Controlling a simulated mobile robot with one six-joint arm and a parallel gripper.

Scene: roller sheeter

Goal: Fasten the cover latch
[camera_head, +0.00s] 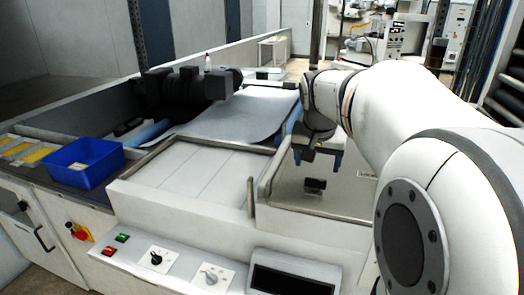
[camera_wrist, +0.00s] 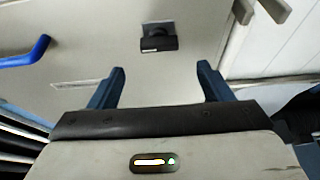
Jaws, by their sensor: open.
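The cover latch (camera_wrist: 158,43) is a small black piece on the light grey cover (camera_wrist: 100,30). It shows in the wrist view ahead of my fingertips, near the top middle. In the head view the latch (camera_head: 315,184) sits on the cover (camera_head: 345,196) at the right of the machine. My gripper (camera_wrist: 162,68) is open and empty, its two blue fingers spread to either side below the latch in the picture. In the head view my gripper (camera_head: 321,158) hangs above the cover, just above the latch in the picture. I cannot tell whether the latch is fastened.
A blue handle (camera_wrist: 26,52) stands at the left in the wrist view. A metal rail (camera_head: 268,172) runs along the cover's left side. A control panel (camera_head: 205,268) with knobs lies in front. A blue bin (camera_head: 82,163) stands at the left.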

